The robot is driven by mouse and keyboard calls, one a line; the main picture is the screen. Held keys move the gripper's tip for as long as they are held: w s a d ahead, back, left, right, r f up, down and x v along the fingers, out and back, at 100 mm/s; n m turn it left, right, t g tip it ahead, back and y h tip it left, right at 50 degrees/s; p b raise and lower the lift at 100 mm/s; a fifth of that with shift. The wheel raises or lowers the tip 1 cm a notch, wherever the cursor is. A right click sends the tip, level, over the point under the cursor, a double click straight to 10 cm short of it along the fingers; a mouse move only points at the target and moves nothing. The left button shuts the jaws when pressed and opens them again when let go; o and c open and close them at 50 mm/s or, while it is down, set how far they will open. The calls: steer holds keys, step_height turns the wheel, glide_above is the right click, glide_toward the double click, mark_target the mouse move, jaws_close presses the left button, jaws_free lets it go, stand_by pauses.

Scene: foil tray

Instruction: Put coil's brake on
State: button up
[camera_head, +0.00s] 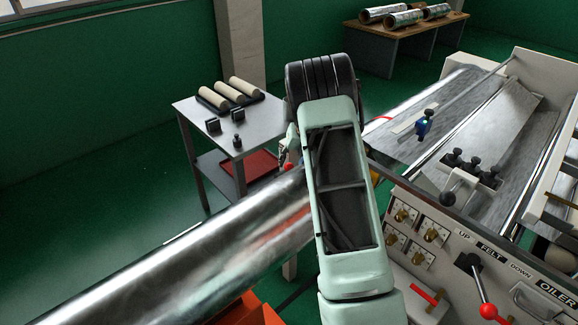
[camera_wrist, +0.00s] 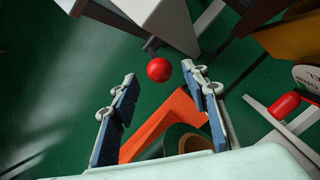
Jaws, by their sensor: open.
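The coil (camera_head: 190,255) is a large shiny foil roll at the lower left of the head view. A red ball knob (camera_wrist: 159,69) on a short dark stem shows in the wrist view, below a pale block (camera_wrist: 165,20); I cannot tell for certain that it is the coil's brake. My gripper (camera_wrist: 160,76) is open, its two blue-grey fingers on either side of the knob in the picture. No contact shows, and the depth between them is unclear. In the head view my arm hides most of the gripper and the area beyond it.
An orange frame (camera_wrist: 165,119) lies below the fingers in the wrist view. A red-handled part (camera_wrist: 284,106) is at right. The machine panel (camera_head: 450,240) with a red-knobbed FELT lever (camera_head: 488,311) stands at right; a grey table (camera_head: 220,120) stands behind the coil.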

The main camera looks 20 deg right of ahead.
mark_target(290, 165)
steer(key=shift+x, duration=2.2)
jaws_close()
